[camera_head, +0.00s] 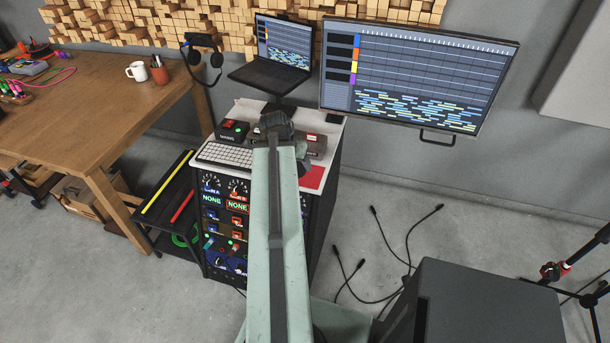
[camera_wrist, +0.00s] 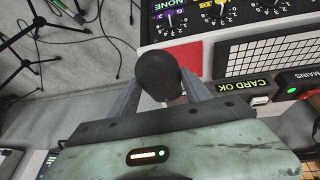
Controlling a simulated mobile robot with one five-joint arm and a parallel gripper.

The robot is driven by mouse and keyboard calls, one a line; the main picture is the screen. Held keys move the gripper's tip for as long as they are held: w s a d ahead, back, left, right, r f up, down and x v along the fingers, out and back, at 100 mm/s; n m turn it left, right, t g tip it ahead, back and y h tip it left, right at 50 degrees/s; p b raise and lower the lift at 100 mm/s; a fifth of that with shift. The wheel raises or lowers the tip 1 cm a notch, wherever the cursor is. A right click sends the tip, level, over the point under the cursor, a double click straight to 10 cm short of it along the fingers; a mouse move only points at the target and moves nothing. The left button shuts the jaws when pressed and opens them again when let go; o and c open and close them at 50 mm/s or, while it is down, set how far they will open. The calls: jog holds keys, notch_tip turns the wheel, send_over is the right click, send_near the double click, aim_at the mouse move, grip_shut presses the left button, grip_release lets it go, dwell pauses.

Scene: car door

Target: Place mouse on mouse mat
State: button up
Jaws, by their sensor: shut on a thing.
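A black rounded mouse (camera_wrist: 157,72) is held between the two fingers of my gripper (camera_wrist: 160,84) in the wrist view. The fingers are shut on its sides. The red mouse mat (camera_wrist: 190,54) shows just beyond the mouse, and the mouse overlaps its edge in the picture. I cannot tell how high the mouse is above the white top. In the head view the mat (camera_head: 313,178) lies at the front right corner of the white rack top. My arm hides most of my gripper there, and I cannot make out the mouse.
A white keyboard (camera_head: 226,155) lies left of my arm on the rack top (camera_head: 245,110). Small boxes, one with a green "CARD OK" display (camera_wrist: 248,90), stand behind it. A large monitor (camera_head: 415,75) and a laptop (camera_head: 275,55) are at the back. Cables (camera_head: 385,265) lie on the floor right.

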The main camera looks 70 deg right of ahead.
jog(key=w+a+f+b, duration=0.1)
jog(key=w+f+b, duration=0.25)
jog(key=w, duration=0.35)
jog(key=w+f+b, duration=0.3)
jog(key=w+f, duration=0.1)
jog(key=w, duration=0.3)
jog(key=shift+m, duration=0.4)
jog(key=s+d, duration=0.3)
jog(key=s+d+b, duration=0.1)
jog(key=s+d, duration=0.2)
jog(key=s, duration=0.1)
jog(key=s+d+f, duration=0.1)
jog(key=s+d, duration=0.2)
jog(key=s, duration=0.1)
jog(key=shift+s+d+b, duration=0.15)
jog(key=shift+s+b, duration=0.1)
jog(key=shift+b, duration=0.05)
jog(key=shift+s+d, duration=0.35)
jog(key=shift+s, duration=0.05)
notch_tip(320, 180, down, 4)
jog(key=b, duration=0.4)
jog(key=o, duration=1.4)
jog(key=shift+r, duration=0.1)
